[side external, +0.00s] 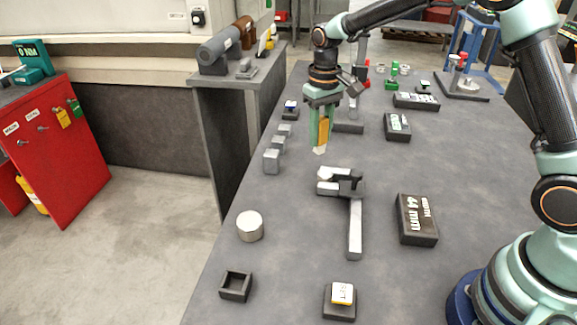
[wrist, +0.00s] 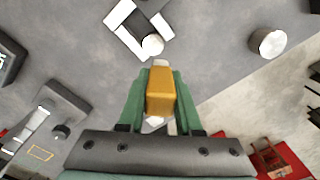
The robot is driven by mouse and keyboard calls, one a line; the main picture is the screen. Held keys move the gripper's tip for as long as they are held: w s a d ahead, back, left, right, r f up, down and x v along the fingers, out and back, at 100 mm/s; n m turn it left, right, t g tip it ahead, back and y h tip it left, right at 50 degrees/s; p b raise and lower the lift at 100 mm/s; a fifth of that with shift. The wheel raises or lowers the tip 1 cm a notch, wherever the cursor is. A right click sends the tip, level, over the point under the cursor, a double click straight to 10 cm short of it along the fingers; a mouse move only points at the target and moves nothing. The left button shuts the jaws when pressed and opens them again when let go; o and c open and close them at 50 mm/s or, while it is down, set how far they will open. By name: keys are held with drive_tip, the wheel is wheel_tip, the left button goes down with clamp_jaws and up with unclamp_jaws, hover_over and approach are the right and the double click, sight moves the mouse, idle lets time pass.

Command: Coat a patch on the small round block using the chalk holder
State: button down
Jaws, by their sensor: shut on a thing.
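My gripper (side external: 321,138) is shut on an orange chalk holder (wrist: 160,92) with a pale tip pointing down. It holds the chalk holder above the grey table, behind the clamp. A small round pale block (side external: 325,173) sits at the left end of the dark and silver clamp (side external: 355,230); it also shows in the wrist view (wrist: 153,45), ahead of the chalk holder. A larger pale cylinder (side external: 250,226) stands upright near the table's left edge. It shows at the upper right of the wrist view (wrist: 268,42). The chalk tip is apart from both round pieces.
A dark block labelled 44 mm (side external: 417,219) lies right of the clamp. A dark square frame (side external: 236,286) and a stand with a yellow-edged tile (side external: 341,296) are at the front. Several grey blocks (side external: 271,161) line the left edge. Table between is clear.

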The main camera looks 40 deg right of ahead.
sight(319, 154)
drive_tip(key=shift+r, duration=0.95)
drive_tip(key=shift+f, duration=0.15)
drive_tip(key=shift+f, duration=3.05)
drive_tip(key=shift+s+d+f, duration=0.15)
drive_tip(key=shift+f, duration=0.7)
drive_tip(key=shift+s+d, duration=1.05)
drive_tip(key=shift+d, duration=0.05)
drive_tip(key=shift+w+a, duration=1.15)
drive_tip(key=shift+a, duration=0.05)
drive_tip(key=shift+r, duration=4.05)
